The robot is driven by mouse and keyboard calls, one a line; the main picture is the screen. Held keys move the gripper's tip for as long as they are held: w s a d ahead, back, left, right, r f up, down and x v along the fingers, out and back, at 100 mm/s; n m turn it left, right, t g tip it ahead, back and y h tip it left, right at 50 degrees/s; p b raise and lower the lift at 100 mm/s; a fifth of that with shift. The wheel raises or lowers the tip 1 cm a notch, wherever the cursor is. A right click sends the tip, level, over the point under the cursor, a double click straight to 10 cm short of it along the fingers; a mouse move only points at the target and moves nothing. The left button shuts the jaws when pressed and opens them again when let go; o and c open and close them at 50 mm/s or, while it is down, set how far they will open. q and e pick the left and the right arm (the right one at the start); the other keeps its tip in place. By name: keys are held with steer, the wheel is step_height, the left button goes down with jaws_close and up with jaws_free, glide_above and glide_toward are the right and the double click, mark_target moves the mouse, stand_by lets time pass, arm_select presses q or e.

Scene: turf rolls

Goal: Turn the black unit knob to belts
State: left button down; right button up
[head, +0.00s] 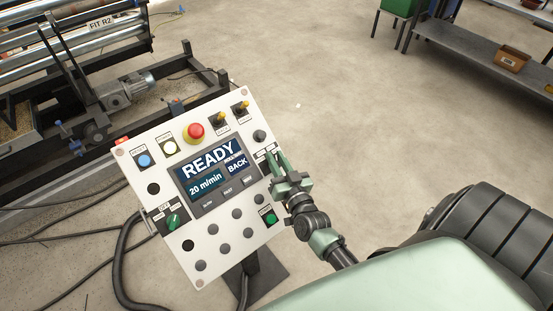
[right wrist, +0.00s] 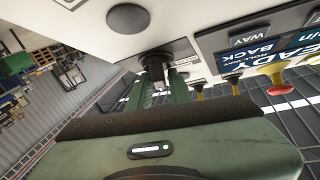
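The white control panel (head: 215,240) stands tilted on a post in the head view, its screen (head: 212,170) reading READY, 20 m/min and BACK. My right gripper (head: 274,160) is at the panel's right edge beside the screen. It covers most of the black knob and its label there. In the right wrist view the black knob (right wrist: 157,66) stands out from the panel face. The green fingers of my right gripper (right wrist: 160,88) lie on either side of it. They are apart, but I cannot tell whether they press on it. My left gripper is out of view.
A red emergency button (head: 194,132), yellow-tipped switches (head: 241,107), a blue button (head: 144,160) and a green knob (head: 173,221) sit on the panel. A roller machine (head: 75,50) is behind left, with cables on the floor. A shelf (head: 460,43) stands far right; floor between is clear.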

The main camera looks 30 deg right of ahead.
jaws_close()
steer(key=shift+f, duration=0.1)
steer(key=n+y+b, duration=0.2)
steer(key=n, duration=0.1)
steer(key=shift+f+t+y, duration=0.2)
steer(key=shift+t+y, duration=0.1)
steer(key=shift+y, duration=0.1)
steer(key=n+y+b, duration=0.2)
steer(key=n+y, duration=0.2)
steer(key=n, duration=0.1)
steer(key=shift+a+n+b, duration=0.1)
steer(key=shift+n+b, duration=0.2)
steer(key=shift+b, duration=0.1)
steer(key=n+g+y+b, duration=0.2)
steer(key=n+y, duration=0.1)
steer(key=n, duration=0.1)
steer(key=n+g+y+b, duration=0.2)
steer(key=n+y, duration=0.1)
steer(key=n, duration=0.1)
steer(key=n+g+y+b, duration=0.1)
steer(key=n+g, duration=0.1)
steer(key=shift+s+a+n, duration=0.1)
steer(key=shift+n, duration=0.3)
steer(key=shift+n+g+y+b, duration=0.55)
steer(key=shift+n+g, duration=0.35)
steer(key=shift+n, duration=0.1)
steer(key=shift+s+a, duration=0.1)
steer(key=shift+s, duration=0.05)
